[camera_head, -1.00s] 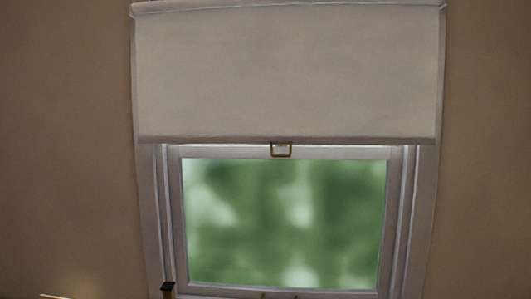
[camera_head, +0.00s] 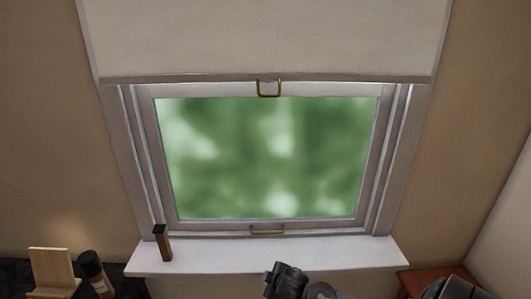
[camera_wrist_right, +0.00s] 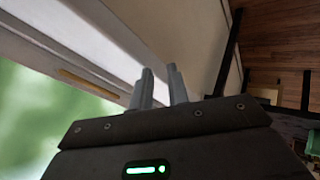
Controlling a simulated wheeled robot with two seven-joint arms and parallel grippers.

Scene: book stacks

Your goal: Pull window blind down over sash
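The pale roller blind (camera_head: 265,35) covers the top of the window, its dark hem just above the sash glass. A brass pull loop (camera_head: 269,90) hangs from the middle of the hem. Below it the white-framed sash (camera_head: 150,150) holds green blurred glass, with a brass handle (camera_head: 267,230) on its bottom rail. My right gripper (camera_wrist_right: 160,70) shows in the right wrist view, its two fingers apart with nothing between them, near the white window frame. A brass strip (camera_wrist_right: 92,83) lies left of the fingers. My left gripper is not in view.
The white sill (camera_head: 330,254) runs under the sash. A small dark-topped wooden block (camera_head: 162,243) stands at its left end. A wooden stand (camera_head: 52,268) and a dark bottle (camera_head: 95,272) are at lower left. A reddish surface (camera_head: 415,283) is at lower right. Dark parts of mine show along the bottom.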

